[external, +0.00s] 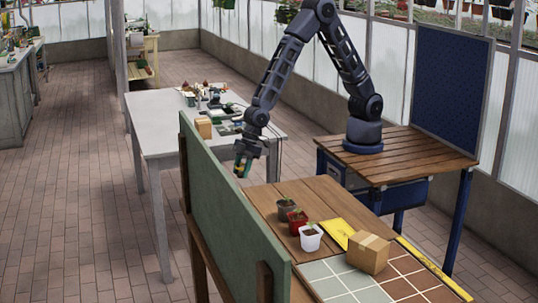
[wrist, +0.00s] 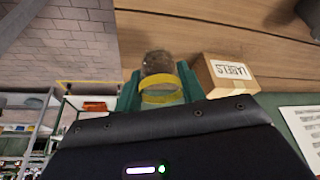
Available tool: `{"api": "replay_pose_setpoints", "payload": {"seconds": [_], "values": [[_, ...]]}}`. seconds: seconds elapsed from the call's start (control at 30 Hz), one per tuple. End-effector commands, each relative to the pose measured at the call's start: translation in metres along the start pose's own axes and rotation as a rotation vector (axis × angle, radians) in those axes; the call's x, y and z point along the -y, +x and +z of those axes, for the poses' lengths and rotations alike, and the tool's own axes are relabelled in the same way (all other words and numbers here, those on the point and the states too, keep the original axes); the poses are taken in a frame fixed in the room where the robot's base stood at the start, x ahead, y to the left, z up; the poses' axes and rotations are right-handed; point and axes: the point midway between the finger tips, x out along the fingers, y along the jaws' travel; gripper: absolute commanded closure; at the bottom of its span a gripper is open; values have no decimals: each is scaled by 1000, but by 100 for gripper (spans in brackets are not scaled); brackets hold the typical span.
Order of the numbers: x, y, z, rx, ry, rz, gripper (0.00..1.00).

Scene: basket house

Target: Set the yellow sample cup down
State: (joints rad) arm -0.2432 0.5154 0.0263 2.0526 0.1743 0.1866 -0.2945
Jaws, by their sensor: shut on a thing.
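My gripper (external: 243,162) hangs from the arm in the external view, near the front edge of the grey table and behind the green panel. In the wrist view my gripper (wrist: 160,95) is shut on the yellow sample cup (wrist: 160,96), with a green finger on each side of it. The cup shows as a yellow band around a clear body. A brown rounded shape lies just beyond it in the wrist view; I cannot tell if it belongs to the cup. In the external view the cup is too small to make out clearly. Whether it touches a surface cannot be told.
A cardboard box (wrist: 226,74) with a printed label sits close beside the cup in the wrist view. The grey table (external: 160,122) holds small items. A green panel (external: 225,205) borders the wooden bench (external: 262,200), which carries several pots and a cardboard box (external: 368,252).

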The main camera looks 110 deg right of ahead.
Motion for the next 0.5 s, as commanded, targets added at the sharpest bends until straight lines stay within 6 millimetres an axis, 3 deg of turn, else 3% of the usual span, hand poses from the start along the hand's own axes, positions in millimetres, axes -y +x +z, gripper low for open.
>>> {"api": "replay_pose_setpoints", "payload": {"seconds": [0.13,0.5], "values": [[0,23,10,1,1,0,83],[0,49,21,3,0,0,83]]}}
